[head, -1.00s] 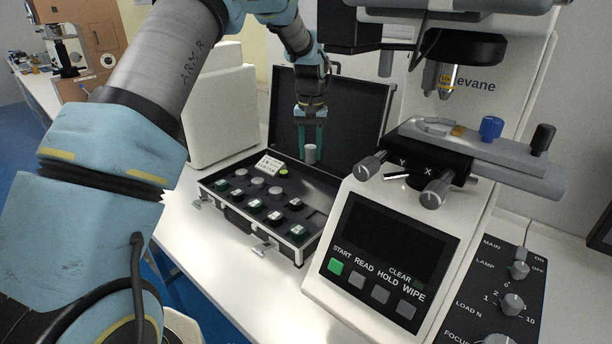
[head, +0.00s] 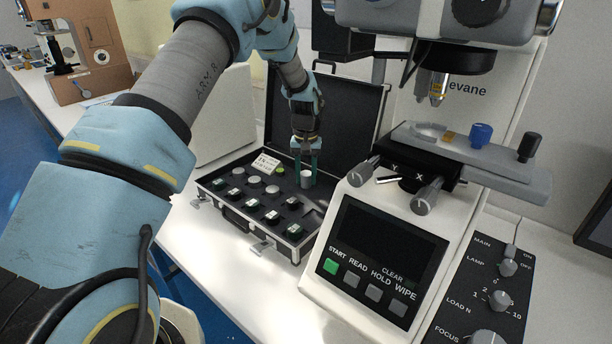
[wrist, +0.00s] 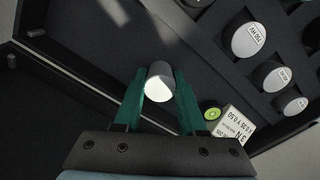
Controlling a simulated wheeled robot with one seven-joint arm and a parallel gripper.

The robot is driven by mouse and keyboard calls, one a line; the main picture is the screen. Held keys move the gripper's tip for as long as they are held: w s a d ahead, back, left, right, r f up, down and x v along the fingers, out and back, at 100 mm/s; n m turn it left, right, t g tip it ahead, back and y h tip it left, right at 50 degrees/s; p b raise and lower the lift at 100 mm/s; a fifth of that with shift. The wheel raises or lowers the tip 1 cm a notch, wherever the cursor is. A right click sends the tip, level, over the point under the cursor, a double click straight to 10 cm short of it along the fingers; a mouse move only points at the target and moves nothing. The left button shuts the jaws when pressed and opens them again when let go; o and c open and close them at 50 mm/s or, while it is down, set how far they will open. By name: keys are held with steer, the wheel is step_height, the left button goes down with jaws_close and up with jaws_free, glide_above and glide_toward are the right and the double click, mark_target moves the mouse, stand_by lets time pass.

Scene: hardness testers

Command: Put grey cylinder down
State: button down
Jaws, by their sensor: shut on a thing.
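The grey cylinder (head: 307,179) is upright between the green fingers of my gripper (head: 305,172), at the back right of the open black case (head: 250,222). In the wrist view the cylinder (wrist: 160,82) shows a pale, bright end, with a finger of my gripper (wrist: 158,90) against each side. My gripper is shut on it. In the head view it is low, at about the level of the case's insert. I cannot tell whether its base touches the insert.
Several round blocks sit in the case, along with a white label (head: 265,162) and a small green disc (head: 280,170). The raised lid (head: 335,125) stands behind. The white hardness tester (head: 385,265) stands close on the right.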

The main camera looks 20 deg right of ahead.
mark_target(306, 173)
steer(key=shift+c, duration=2.4)
jaws_free()
steer(key=shift+f, duration=0.1)
step_height(306, 173, up, 12)
steer(key=b, duration=0.4)
steer(key=s+a+r+n, duration=0.1)
steer(key=s+a, duration=0.1)
steer(key=a, duration=0.9)
steer(key=s+a+r+n, duration=0.1)
steer(key=s+a, duration=0.1)
steer(key=a, duration=0.9)
steer(key=s+a+f+n+t, duration=0.1)
steer(key=s+a+f+n, duration=0.1)
steer(key=s+a, duration=1.1)
steer(key=shift+a+n+t, duration=0.3)
steer(key=shift+a, duration=0.75)
steer(key=shift+s, duration=0.1)
